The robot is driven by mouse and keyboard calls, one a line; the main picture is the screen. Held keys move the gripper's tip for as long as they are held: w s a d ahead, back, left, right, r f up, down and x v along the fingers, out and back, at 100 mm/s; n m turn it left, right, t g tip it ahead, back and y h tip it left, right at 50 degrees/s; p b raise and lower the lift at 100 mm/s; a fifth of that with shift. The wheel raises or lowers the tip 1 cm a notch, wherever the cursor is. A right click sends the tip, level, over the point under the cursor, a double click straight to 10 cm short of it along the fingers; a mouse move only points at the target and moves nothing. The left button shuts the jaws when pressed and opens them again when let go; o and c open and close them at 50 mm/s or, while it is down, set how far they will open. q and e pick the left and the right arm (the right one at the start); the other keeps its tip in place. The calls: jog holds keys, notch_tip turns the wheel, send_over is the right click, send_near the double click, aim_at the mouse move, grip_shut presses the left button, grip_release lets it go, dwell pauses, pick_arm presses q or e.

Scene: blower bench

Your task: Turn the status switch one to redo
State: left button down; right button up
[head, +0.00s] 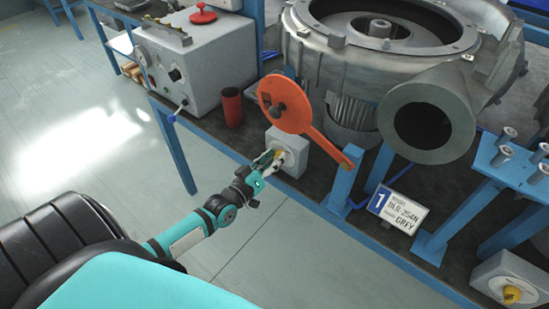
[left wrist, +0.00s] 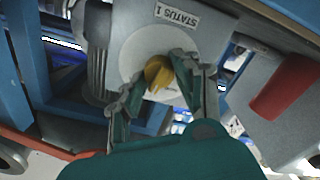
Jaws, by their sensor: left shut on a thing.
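The status switch one is a grey box (head: 291,140) with a round pale dial and a yellow knob, at the bench's front edge below the orange lever. In the left wrist view its label (left wrist: 177,15) reads "STATUS 1" and its yellow knob (left wrist: 158,72) sits on the white dial (left wrist: 140,50). My left gripper (head: 272,160) is at the front of the switch, its fingers closed on either side of the knob in the left wrist view (left wrist: 160,82). The fingers hide part of the dial, and no position markings are legible. My right gripper is not in view.
A large grey blower (head: 345,60) stands behind the switch, with an orange lever (head: 300,115) just above it. A red cup (head: 231,107) and a grey control box (head: 195,65) are to the left. Another yellow-knobbed switch (head: 512,293) is at lower right.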

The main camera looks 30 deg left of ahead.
pick_arm(q)
jog(key=n, duration=0.2)
jog(key=shift+a+n, duration=0.1)
jog(key=shift+n, duration=0.3)
jog(key=n, duration=0.2)
jog(key=shift+n, duration=0.4)
jog(key=n+b, duration=0.1)
jog(key=n, duration=0.3)
jog(key=shift+n+b, duration=0.3)
jog(key=shift+n, duration=0.4)
jog(key=c, duration=1)
grip_release()
jog(key=shift+f, duration=0.1)
jog(key=shift+o, duration=0.2)
